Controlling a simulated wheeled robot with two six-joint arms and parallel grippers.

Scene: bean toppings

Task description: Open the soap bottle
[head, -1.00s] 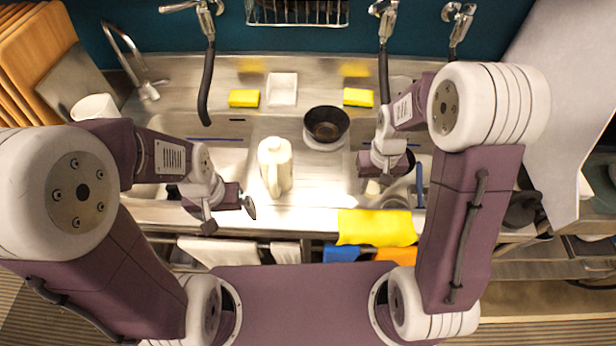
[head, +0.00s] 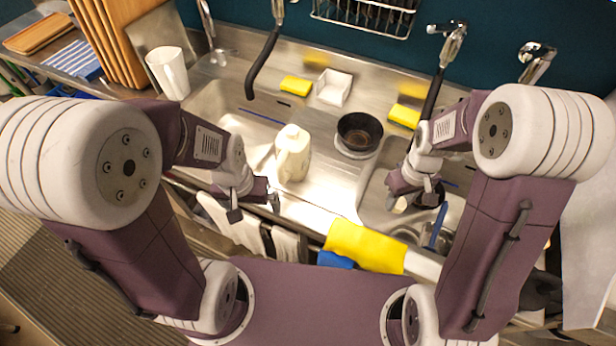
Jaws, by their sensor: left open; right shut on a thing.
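A cream bottle with a handle (head: 290,158), likely the soap bottle, stands upright between the sink basins in the head view. Its cap cannot be made out clearly. My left gripper (head: 255,207) is open and empty, in front and to the left of the bottle, apart from it. My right gripper (head: 412,192) is over the right basin, well to the right of the bottle. It is shut on a dark object (head: 433,193), mostly hidden by the gripper, so I cannot tell what it is.
A dark bowl (head: 359,132) stands right of the bottle. Yellow sponges (head: 295,86) and a white holder (head: 334,87) line the sink's back. A white pitcher (head: 168,73) stands at the left. A yellow cloth (head: 364,246) hangs over the front edge. Black faucet hoses (head: 262,65) hang behind.

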